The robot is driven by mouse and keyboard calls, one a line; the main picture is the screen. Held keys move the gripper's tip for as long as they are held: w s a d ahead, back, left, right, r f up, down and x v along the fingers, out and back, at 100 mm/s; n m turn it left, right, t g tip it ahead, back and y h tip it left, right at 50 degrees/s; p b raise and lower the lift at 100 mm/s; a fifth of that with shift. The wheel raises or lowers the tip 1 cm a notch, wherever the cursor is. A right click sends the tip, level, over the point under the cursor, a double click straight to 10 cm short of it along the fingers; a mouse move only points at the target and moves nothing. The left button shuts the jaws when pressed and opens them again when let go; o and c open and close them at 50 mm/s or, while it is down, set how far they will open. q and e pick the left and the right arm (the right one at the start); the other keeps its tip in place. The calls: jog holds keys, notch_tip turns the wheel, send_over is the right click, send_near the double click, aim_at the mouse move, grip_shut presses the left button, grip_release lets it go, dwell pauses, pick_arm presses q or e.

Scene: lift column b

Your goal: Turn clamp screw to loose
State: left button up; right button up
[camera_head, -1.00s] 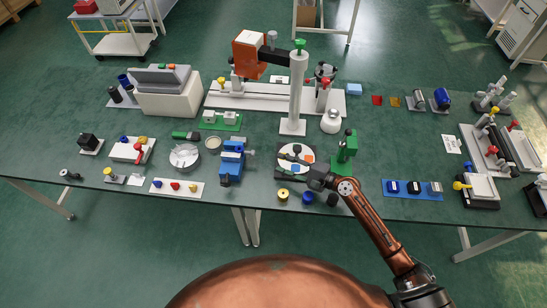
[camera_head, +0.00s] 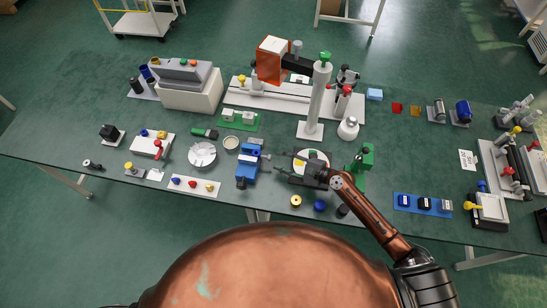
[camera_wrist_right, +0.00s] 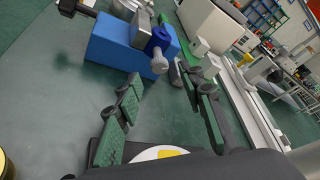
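A blue vise-like clamp (camera_head: 247,168) stands near the front middle of the table. A grey screw with a blue collar (camera_head: 265,156) sticks out on its right side. In the right wrist view the clamp (camera_wrist_right: 115,45) is ahead at the upper left, and the rounded grey screw end (camera_wrist_right: 159,63) points toward my gripper. I cannot tell for sure that this is the clamp screw. My right gripper (camera_head: 281,161) is open and empty just right of the screw, over the table. Its green-padded fingers (camera_wrist_right: 168,95) are spread wide, apart from the screw. My left gripper is not in view.
A grey column (camera_head: 315,100) with a green top knob (camera_head: 325,57) and an orange box (camera_head: 271,62) stands behind. A green block (camera_head: 366,158) is to the right. Small knobs (camera_head: 296,201) lie in front.

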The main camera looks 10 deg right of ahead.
aim_at(266, 157)
jog(key=x, duration=0.4)
jog(key=shift+w+a, duration=0.15)
jog(key=c, duration=0.8)
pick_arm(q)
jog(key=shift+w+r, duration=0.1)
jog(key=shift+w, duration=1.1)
pick_arm(e)
grip_shut()
